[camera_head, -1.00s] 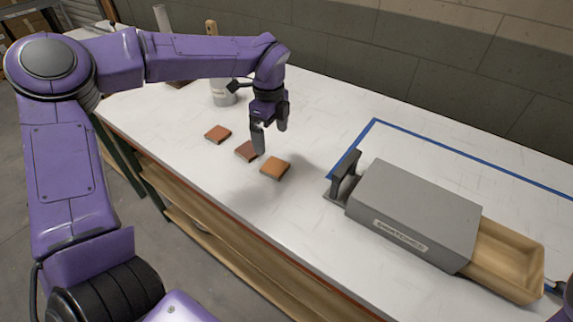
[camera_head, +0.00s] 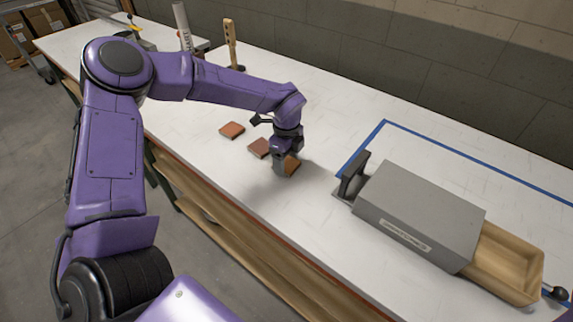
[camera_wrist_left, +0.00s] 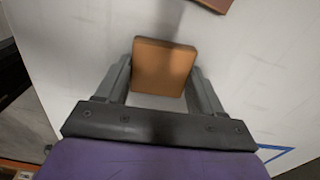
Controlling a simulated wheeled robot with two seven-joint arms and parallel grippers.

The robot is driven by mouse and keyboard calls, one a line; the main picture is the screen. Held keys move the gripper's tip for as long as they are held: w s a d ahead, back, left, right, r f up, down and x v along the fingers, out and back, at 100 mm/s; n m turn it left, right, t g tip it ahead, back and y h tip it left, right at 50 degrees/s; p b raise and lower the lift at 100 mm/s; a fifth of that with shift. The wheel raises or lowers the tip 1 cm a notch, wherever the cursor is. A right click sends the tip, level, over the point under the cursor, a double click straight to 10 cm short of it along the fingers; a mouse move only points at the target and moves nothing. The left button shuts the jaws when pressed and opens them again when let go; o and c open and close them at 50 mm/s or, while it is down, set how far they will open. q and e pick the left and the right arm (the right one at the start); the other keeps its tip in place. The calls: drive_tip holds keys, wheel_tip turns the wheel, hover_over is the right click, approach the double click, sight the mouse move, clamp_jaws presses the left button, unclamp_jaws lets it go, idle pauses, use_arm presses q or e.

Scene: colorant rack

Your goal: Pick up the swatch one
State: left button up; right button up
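Three flat square swatches lie in a row on the white table. The left one (camera_head: 232,130) is reddish brown, the middle one (camera_head: 259,148) is brown, and the right one (camera_head: 293,166) is orange-brown. My left gripper (camera_head: 284,171) is down over the right swatch and hides part of it. In the left wrist view, that orange-brown swatch (camera_wrist_left: 165,66) sits between the two spread fingers, one at each side. I cannot tell whether the fingers touch its edges. A corner of another swatch (camera_wrist_left: 214,4) shows at the top. My right gripper is not in view.
A grey box (camera_head: 420,215) with a black handle and a wooden tray (camera_head: 508,262) stands at the right. Blue tape (camera_head: 470,155) marks the table behind it. A brush (camera_head: 231,45) and a white tube (camera_head: 182,25) stand at the back left.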

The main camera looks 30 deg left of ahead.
use_arm(q)
drive_tip(key=shift+c, duration=1.3)
